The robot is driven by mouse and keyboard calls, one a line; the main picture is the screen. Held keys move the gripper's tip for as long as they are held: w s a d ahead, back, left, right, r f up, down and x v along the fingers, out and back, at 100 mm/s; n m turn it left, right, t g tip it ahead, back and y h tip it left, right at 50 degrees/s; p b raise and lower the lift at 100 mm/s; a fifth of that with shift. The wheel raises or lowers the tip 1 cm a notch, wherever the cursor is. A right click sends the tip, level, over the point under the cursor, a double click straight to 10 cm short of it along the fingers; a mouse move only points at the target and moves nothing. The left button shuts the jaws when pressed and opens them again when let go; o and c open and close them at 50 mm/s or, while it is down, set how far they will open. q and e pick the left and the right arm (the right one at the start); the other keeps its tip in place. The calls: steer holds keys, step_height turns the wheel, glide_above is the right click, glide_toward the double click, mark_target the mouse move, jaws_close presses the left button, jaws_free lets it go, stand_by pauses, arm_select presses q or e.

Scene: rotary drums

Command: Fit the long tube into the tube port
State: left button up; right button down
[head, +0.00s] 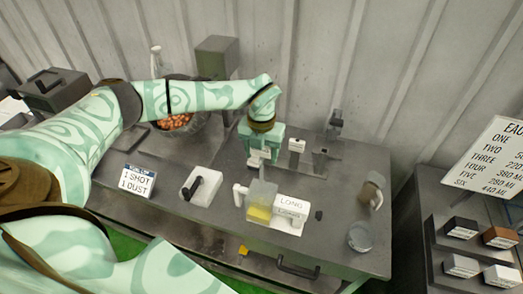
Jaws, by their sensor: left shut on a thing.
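My left gripper (262,143) is pointed down over the back middle of the grey bench, shut on a small light piece (258,156) that I take to be the long tube. The fingers hide most of it, so its length and lower end cannot be told. Two dark upright pieces with light faces (296,150) stand just right of the gripper. A white block labelled LONG (291,209) sits in front, beside a clear box with yellow at its bottom (260,203). I cannot make out the tube port for certain. My right gripper is out of view.
A bowl of reddish-brown pieces (176,122) sits behind my left arm. A sign reading 1 SHOT 1 DUST (138,181) and a white block with a black handle (201,184) stand left. A mug (372,187) and round dish (361,238) stand right.

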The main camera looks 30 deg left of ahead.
mark_target(261, 163)
arm_select(q)
steer(key=shift+f+b, duration=1.2)
steer(key=shift+f, duration=0.95)
steer(key=shift+p, duration=0.5)
